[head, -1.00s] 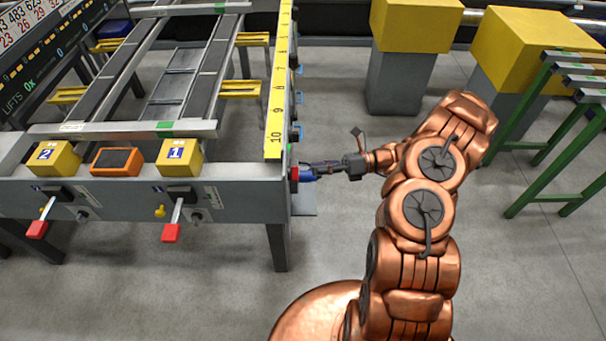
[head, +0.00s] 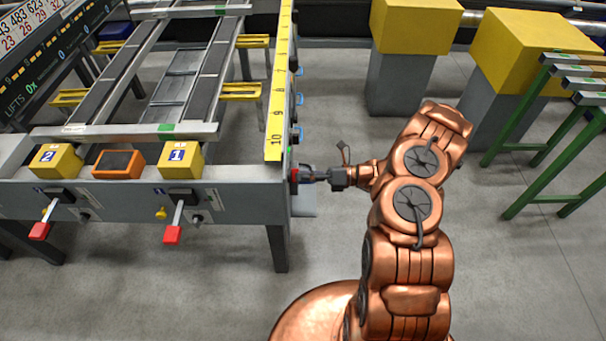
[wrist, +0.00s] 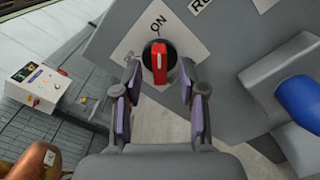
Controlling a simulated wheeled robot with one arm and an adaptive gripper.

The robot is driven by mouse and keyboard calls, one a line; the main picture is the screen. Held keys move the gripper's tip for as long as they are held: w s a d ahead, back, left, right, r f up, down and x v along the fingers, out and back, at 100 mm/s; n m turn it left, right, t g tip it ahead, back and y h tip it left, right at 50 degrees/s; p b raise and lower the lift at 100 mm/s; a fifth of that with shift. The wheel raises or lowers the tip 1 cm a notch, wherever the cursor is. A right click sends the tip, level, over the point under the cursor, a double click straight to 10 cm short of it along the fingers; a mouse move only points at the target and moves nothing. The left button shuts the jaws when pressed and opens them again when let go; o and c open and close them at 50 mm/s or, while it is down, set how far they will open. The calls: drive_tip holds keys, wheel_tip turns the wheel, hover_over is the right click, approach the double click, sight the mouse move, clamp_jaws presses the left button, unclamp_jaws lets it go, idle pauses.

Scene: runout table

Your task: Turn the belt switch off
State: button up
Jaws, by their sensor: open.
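The belt switch, a red knob (wrist: 160,62) in a dark round base, sits on a pale label plate (wrist: 128,45) on a grey panel. Its bar stands upright in the wrist view and points roughly towards the word ON. A second word at the plate's left is too blurred to read. In the head view the red knob (head: 295,175) shows at the table's right end. My gripper (wrist: 160,82) is open, its fingers at either side below the knob, with nothing held. In the head view my gripper (head: 312,175) is close to that end face.
A blue knob (wrist: 297,98) on a grey housing is close to the right of my gripper. Red-tipped levers (head: 172,235) stick out from the table front. Green trestles (head: 560,140) and yellow-topped blocks (head: 415,25) stand to the right. Floor (head: 540,270) there is clear.

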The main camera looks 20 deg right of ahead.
drive_tip(key=shift+a, duration=0.2)
clamp_jaws()
idle(0.3)
